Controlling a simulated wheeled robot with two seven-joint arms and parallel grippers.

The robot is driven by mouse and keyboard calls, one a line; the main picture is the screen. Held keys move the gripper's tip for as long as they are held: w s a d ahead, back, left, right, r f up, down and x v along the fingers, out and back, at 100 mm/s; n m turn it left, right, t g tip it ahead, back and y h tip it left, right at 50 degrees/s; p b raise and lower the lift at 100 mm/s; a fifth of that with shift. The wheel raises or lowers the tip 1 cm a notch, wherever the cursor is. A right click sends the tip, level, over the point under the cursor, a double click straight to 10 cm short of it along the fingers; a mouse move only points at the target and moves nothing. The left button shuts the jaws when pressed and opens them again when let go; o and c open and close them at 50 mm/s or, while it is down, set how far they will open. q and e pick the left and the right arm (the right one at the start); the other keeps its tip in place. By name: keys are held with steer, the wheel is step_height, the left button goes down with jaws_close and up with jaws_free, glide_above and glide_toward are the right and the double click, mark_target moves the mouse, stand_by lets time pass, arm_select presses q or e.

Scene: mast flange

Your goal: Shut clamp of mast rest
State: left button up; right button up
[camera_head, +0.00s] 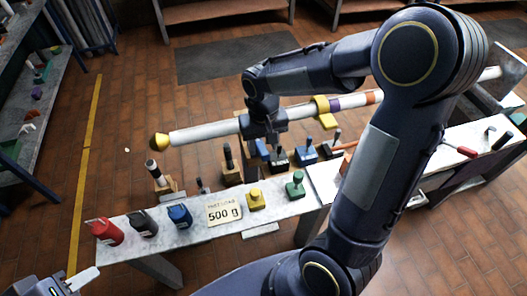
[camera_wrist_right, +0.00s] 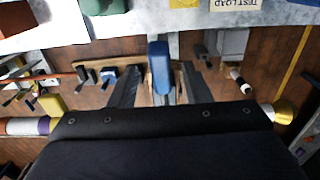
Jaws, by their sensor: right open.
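The mast (camera_head: 205,133) is a long white tube with a yellow end cap, a yellow collar and purple and orange bands. It lies raised above the bench and also shows in the right wrist view (camera_wrist_right: 20,126). My right gripper (camera_head: 268,150) hangs over the mast, pointing down, and covers much of the mast rest. In the right wrist view its open fingers (camera_wrist_right: 160,88) stand on both sides of a blue lever-like part (camera_wrist_right: 160,68), seemingly the clamp's; contact cannot be told. My left gripper (camera_head: 76,281) is at the bottom left, away from the mast.
The bench (camera_head: 290,210) holds red, dark and blue containers at its left end, a 500 g label (camera_head: 225,212), and yellow (camera_head: 255,199) and green (camera_head: 295,186) knobbed pieces. Several dark and blue handled pieces stand beneath the mast.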

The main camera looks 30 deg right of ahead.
mark_target(264, 150)
steer(key=shift+f, duration=1.6)
steer(key=shift+c, duration=0.4)
jaws_close()
